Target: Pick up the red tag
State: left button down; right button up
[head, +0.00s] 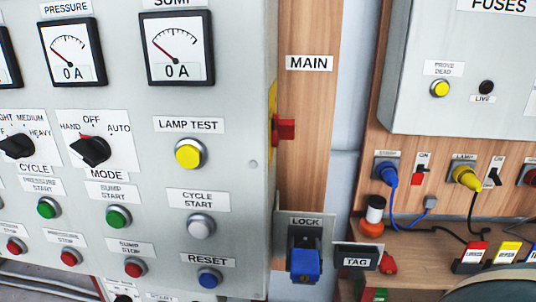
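A dark holder labelled TAG (357,262) is at the lower middle right, beside the LOCK holder. A small red piece (388,264) shows just right of the TAG holder; it may be the red tag, but its shape is partly hidden and I cannot tell for sure. Neither of my grippers is in view.
A blue padlock (305,262) hangs at the LOCK plate. The grey control panel (235,150) fills the left, with a red MAIN switch handle (285,129) at its side. On the right are a shelf (425,240), a blue plug (387,174) and a yellow plug (466,177) with cables.

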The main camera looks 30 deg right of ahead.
aim_at(474, 250)
jog(key=z, duration=2.5)
jog(key=i+l+z, duration=0.2)
jog(key=i+z, duration=0.15)
jog(key=i+l+z, duration=0.1)
jog(key=i+z, duration=0.3)
